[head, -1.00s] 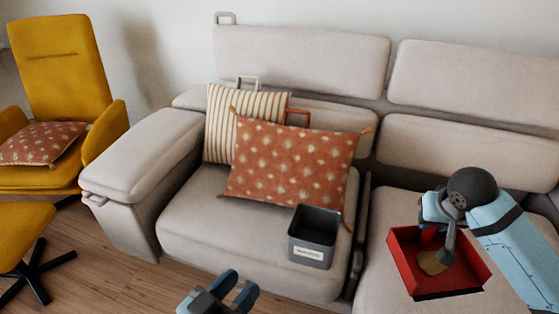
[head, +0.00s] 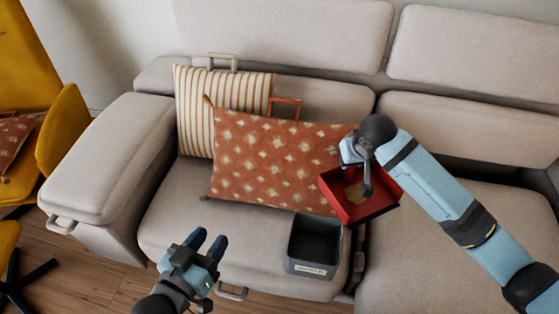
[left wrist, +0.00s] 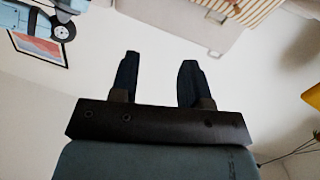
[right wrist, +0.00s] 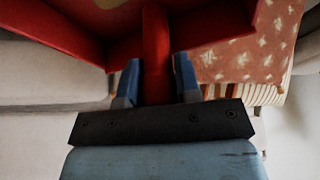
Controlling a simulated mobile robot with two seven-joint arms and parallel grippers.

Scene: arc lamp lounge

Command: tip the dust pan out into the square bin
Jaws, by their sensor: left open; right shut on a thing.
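My left gripper (head: 208,245) is open and empty, left of the bin and near the seat's front.
A red spotted cushion (head: 270,160) leans right behind the bin and beside the pan. A striped cushion (head: 195,110) stands behind it. The sofa armrest (head: 95,170) is at left, a yellow chair (head: 65,130) beyond. The right seat (head: 430,260) is clear.

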